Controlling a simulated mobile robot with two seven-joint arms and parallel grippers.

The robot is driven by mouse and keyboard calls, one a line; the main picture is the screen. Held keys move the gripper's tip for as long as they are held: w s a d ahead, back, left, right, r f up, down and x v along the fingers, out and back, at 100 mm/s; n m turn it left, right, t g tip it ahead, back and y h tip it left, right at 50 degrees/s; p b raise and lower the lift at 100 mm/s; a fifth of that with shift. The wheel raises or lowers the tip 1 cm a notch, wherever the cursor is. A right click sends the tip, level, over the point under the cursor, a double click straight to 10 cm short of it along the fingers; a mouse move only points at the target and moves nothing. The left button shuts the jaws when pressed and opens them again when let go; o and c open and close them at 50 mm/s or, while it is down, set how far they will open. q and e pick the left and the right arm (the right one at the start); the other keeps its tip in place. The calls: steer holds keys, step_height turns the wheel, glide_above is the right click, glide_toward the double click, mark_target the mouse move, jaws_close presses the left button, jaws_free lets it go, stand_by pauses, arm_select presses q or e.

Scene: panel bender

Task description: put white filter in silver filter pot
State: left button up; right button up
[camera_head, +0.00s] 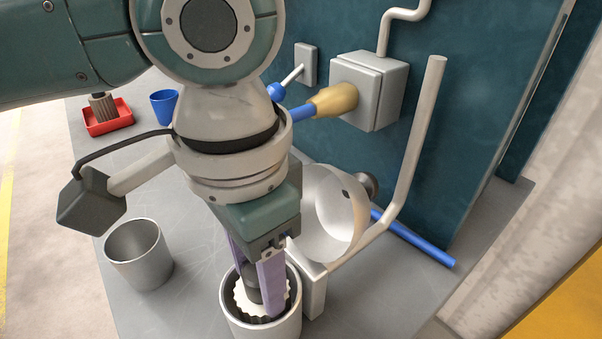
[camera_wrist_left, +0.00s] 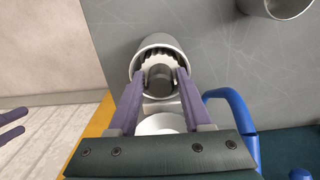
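The white filter (camera_head: 244,301), with a scalloped rim, sits inside a silver pot (camera_head: 261,327) at the bottom of the head view. A dark cylindrical piece stands at its middle. In the left wrist view the filter (camera_wrist_left: 144,64) lies within the pot's rim (camera_wrist_left: 152,40). My left gripper (camera_head: 257,287) points down into the pot, with its purple fingers on either side of the dark piece and small gaps beside it. It looks open. A second silver pot (camera_head: 139,257) stands empty to the left. My right gripper (camera_wrist_left: 24,122) shows at the left wrist view's edge, its fingers apart and empty.
A pale bracket with a round holder (camera_head: 333,215) stands close right of the left gripper. A blue bar (camera_head: 425,244), a grey wall box (camera_head: 370,88) and a tan-tipped handle (camera_head: 333,101) are behind. A blue cup (camera_head: 164,106) and red tray (camera_head: 107,121) sit far left.

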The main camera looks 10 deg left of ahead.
arm_select(q)
step_height(320, 180, up, 12)
steer(key=p, duration=0.1)
steer(key=s+d+f+n+t+h, duration=0.1)
steer(key=s+d+f+t+h, duration=0.1)
steer(key=s+d+f+h, duration=0.4)
steer(key=s+a+f+n+y, duration=0.2)
steer(key=s+a+f+y, duration=0.1)
steer(key=a, duration=0.4)
steer(key=s+a+f+n+t+y, duration=0.1)
steer(key=s+a+f+n+y, duration=0.1)
steer(key=a, duration=0.6)
steer(key=shift+s+a+f+n+t+y, duration=0.2)
steer(key=shift+s+f+n+t+y, duration=0.15)
steer(key=shift+s+f, duration=0.3)
